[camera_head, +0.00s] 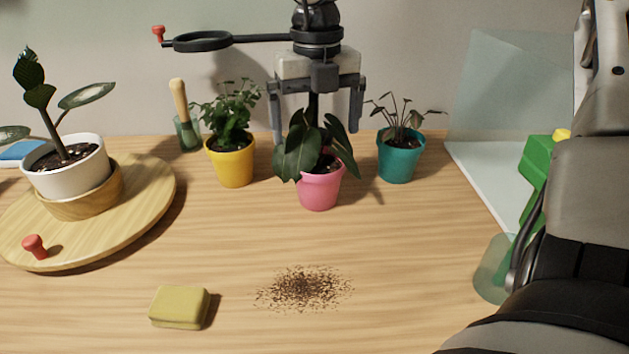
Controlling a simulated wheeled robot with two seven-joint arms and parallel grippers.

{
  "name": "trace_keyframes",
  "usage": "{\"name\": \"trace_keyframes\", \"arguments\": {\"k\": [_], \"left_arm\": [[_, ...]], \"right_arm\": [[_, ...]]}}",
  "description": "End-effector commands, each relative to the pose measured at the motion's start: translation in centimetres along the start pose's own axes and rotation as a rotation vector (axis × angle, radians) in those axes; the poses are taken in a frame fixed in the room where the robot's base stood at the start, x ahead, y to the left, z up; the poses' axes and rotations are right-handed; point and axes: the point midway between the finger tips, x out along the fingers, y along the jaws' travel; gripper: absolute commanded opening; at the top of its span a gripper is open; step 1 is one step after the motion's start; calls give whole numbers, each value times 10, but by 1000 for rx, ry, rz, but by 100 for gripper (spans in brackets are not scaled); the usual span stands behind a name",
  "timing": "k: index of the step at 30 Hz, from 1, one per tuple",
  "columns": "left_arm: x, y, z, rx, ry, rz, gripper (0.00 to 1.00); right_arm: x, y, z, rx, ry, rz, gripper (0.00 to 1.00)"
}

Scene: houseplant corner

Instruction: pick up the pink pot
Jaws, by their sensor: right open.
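The pink pot (320,191) stands upright on the wooden table, holding a plant with large drooping dark-green leaves (302,148). My right gripper (317,132) points down above and behind the pot, its two fingers wide apart. Nothing is gripped, and the fingers look clear of the pot's wall. The leaves hide part of the rim. My left gripper is not in the picture.
A yellow pot (231,165) stands close left, a teal pot (400,160) close right. A wooden turntable (150,205) bears a white pot (75,172). Spilled soil (304,288) and a yellow sponge (180,307) lie in front. A green object (535,170) is partly behind my arm.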

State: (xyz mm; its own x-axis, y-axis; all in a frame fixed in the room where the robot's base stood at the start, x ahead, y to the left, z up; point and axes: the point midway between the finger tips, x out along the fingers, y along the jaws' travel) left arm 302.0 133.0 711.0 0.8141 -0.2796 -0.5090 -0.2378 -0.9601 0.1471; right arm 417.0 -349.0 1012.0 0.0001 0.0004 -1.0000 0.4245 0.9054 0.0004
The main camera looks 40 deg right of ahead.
Motion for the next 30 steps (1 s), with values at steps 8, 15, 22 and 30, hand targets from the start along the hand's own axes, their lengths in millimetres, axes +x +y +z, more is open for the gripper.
{"name": "trace_keyframes", "arguments": {"k": [8, 15, 22, 30], "left_arm": [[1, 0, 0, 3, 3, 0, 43], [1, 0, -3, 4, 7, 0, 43], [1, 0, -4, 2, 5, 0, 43], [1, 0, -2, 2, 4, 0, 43]], "right_arm": [[42, 0, 0, 0, 1, -1, 100], [63, -2, -3, 0, 4, 0, 100], [93, -2, -4, 0, 2, 1, 100], [97, -2, -4, 0, -2, 1, 100]]}}
